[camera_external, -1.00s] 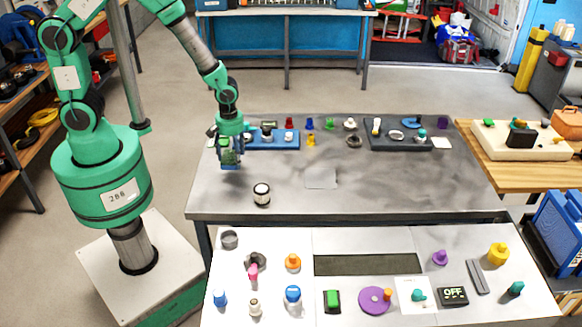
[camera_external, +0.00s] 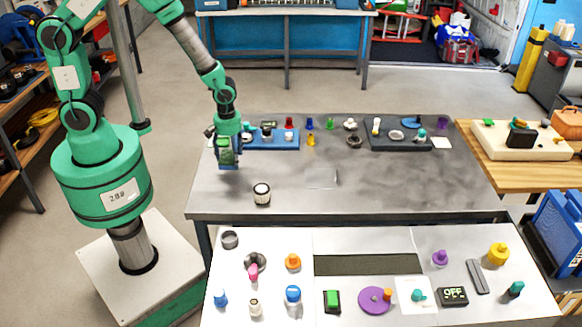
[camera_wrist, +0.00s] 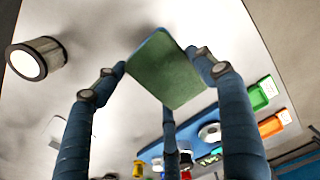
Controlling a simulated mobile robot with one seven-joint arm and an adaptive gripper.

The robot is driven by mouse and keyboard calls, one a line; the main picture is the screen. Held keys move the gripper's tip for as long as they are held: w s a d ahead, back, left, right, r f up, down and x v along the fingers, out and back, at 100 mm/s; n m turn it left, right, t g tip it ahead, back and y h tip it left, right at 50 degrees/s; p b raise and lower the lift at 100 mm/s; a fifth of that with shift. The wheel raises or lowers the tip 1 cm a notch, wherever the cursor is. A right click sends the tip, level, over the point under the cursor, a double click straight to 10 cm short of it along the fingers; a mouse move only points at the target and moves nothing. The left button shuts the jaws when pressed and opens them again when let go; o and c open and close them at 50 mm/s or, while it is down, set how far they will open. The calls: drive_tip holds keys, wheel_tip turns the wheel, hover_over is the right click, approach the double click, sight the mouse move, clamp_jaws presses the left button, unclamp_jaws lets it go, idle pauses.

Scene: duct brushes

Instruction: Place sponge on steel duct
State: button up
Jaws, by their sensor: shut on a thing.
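A flat green sponge with a blue edge (camera_wrist: 166,70) is held between the fingers of my gripper (camera_wrist: 163,74) in the wrist view. In the external view my gripper (camera_external: 228,152) is above the left part of the grey table, and the sponge (camera_external: 228,163) shows small and dark beneath it. My gripper is shut on the sponge. A short cylinder with a pale top and dark bands (camera_external: 261,194) stands upright near the table's front edge, right of my gripper. It also shows in the wrist view (camera_wrist: 38,58). I cannot tell which item is the steel duct.
A blue tray (camera_external: 262,145) with small items is close behind my gripper. Several small colored pieces and a dark tray (camera_external: 400,144) line the table's back. The grey table's middle (camera_external: 370,187) is mostly clear. A white front table (camera_external: 345,240) holds many small objects.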

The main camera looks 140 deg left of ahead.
drive_tip(key=w+a+r+m+p, duration=0.15)
drive_tip(key=w+m, duration=0.25)
drive_tip(key=w, duration=0.6)
drive_tip(key=w+a+r+m+p, duration=0.1)
drive_tip(key=w+r+m, duration=0.2)
drive_tip(key=w, duration=0.7)
drive_tip(key=w+a+r+m+p, duration=0.2)
drive_tip(key=w+m, duration=0.2)
drive_tip(key=w, duration=0.7)
drive_tip(key=w+d+r+m+p, duration=0.1)
drive_tip(key=w+d+m, duration=0.4)
drive_tip(key=w, duration=0.9)
drive_tip(key=w+d+r+m+p, duration=0.2)
drive_tip(key=w+d+m, duration=0.4)
drive_tip(key=w, duration=0.8)
drive_tip(key=d, duration=0.3)
drive_tip(key=shift+d+r, duration=0.2)
drive_tip(key=shift+r, duration=0.15)
drive_tip(key=shift+w, duration=0.1)
hover_over(332, 266)
drive_tip(key=shift+f, duration=3.1)
drive_tip(key=shift+f, duration=0.1)
drive_tip(key=shift+f, duration=1.8)
